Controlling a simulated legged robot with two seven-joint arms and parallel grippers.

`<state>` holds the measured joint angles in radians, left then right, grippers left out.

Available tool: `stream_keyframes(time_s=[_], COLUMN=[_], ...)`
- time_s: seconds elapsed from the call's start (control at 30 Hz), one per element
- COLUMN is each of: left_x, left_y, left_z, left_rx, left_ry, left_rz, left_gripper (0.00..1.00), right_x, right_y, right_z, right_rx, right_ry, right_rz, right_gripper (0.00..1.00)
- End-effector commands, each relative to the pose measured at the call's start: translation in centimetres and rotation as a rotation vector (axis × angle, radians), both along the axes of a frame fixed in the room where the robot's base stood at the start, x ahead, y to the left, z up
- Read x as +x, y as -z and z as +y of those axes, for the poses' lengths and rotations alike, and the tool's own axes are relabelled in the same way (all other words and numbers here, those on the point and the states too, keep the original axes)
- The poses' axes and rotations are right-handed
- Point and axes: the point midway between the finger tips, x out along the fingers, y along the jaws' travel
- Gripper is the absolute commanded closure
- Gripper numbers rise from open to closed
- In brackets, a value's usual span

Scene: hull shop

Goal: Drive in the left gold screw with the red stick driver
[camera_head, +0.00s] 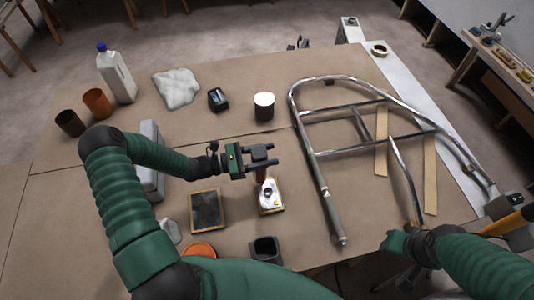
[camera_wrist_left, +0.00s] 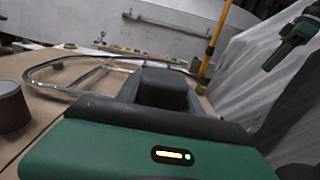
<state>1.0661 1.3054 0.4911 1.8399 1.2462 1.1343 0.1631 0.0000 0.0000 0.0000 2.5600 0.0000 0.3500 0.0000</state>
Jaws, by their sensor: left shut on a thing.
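My left gripper (camera_head: 268,154) is shut on the red stick driver (camera_head: 261,173), which hangs down from the jaws, mostly hidden by them. Below it is a small wood-edged block with a white top (camera_head: 275,205). The driver's lower end is over or at the back of this block; I cannot tell whether it touches a screw. Small metallic and gold spots show on the block, too small to tell left screw from right. The left wrist view shows mainly my own gripper body and no screw. My right arm's green end part (camera_head: 395,243) is at the lower right; its jaws are not clear.
A bent metal tube frame (camera_head: 313,160) lies right of the block. A dark square tray (camera_head: 207,210) lies left, a dark square cup (camera_head: 266,250) in front, and a white-topped can (camera_head: 264,106) behind. A bottle (camera_head: 117,76) and cups stand at the back left.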

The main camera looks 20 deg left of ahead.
Motion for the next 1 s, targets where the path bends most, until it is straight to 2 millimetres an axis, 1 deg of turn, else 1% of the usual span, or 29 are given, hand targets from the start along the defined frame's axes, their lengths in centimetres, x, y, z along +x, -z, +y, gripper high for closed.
stream_keyframes(time_s=[0.23, 0.33, 0.9, 1.0], left_x=[0.0, 0.0, 0.0, 0.0], left_y=[0.0, -0.5, -5.9, -6.3], left_z=[0.0, 0.0, 0.0, 0.0], left_rx=[0.000, 0.000, -0.001, -0.001], left_ry=[0.000, 0.000, 0.000, 0.001], left_rz=[-0.001, -0.001, -0.002, -0.002], left_gripper=[1.00, 1.00, 1.00, 1.00], right_x=[0.0, 0.0, 0.0, 0.0], right_y=[0.0, -0.4, -5.3, -5.6], right_z=[0.0, 0.0, 0.0, 0.0], right_rx=[0.000, 0.000, 0.000, 0.000], right_ry=[0.000, 0.000, 0.000, 0.000], right_rz=[0.000, 0.000, 0.000, 0.000], right_gripper=[0.64, 0.64, 0.64, 0.64])
